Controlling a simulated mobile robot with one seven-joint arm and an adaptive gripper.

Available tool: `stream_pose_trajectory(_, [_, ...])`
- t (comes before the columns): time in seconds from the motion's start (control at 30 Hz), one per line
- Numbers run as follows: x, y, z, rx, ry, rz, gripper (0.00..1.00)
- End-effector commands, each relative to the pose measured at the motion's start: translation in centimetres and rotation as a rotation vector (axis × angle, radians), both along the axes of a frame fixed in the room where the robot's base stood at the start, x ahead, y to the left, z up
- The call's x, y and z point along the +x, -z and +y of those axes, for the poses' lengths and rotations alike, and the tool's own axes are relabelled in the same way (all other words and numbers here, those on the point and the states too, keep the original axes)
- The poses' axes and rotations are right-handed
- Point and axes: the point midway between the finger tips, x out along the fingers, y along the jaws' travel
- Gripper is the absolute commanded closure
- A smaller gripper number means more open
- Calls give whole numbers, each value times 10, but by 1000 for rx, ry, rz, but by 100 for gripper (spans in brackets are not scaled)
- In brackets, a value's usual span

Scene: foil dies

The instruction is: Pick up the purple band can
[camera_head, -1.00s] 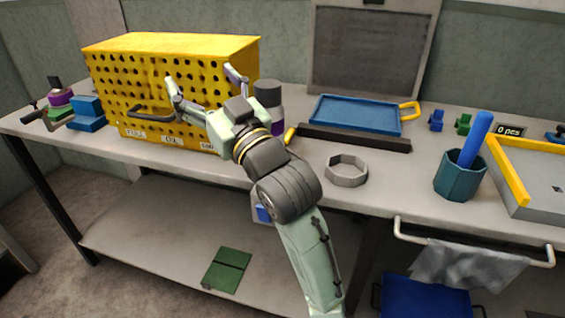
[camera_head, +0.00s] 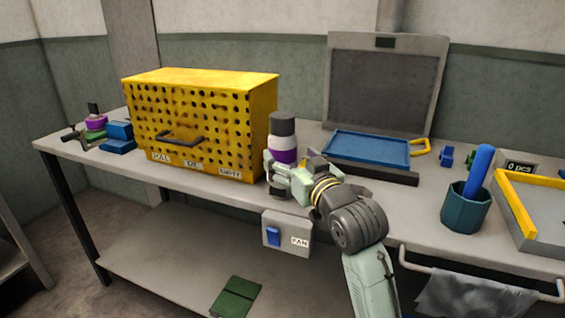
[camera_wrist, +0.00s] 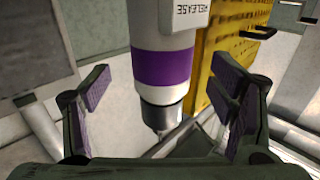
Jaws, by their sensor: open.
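The purple band can (camera_head: 283,147) stands on the bench at the right end of the yellow box. It has a dark top, a purple band and a pale body. My gripper (camera_head: 285,172) is in front of its lower part in the head view. In the wrist view the can (camera_wrist: 165,66) appears upside down, with its dark cap low in the picture. There my gripper (camera_wrist: 165,105) is open, with one finger on each side of the can. Gaps show between the can and both finger pads. A label reading RELEASE shows near the can's pale part.
The yellow perforated box (camera_head: 195,120) stands close to the can's left. A blue tray (camera_head: 368,149) with a yellow handle lies to the right, behind a dark bar. A teal cup (camera_head: 466,211) holding a blue rod stands farther right. A FAN switch box (camera_head: 287,236) hangs at the bench's front edge.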

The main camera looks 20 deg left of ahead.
Motion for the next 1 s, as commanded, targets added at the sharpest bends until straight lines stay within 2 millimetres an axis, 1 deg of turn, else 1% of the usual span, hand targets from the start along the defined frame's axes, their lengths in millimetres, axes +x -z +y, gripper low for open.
stream_pose_trajectory(0.13, [14,-5,16,-1,-2,1,22])
stream_pose_trajectory(0.3, [30,-3,31,1,-2,1,22])
stream_pose_trajectory(0.4, [34,-2,35,1,-1,-1,22])
stream_pose_trajectory(0.6, [34,-2,35,1,-1,-1,22])
stream_pose_trajectory(1.0, [34,-2,35,1,-1,-1,49])
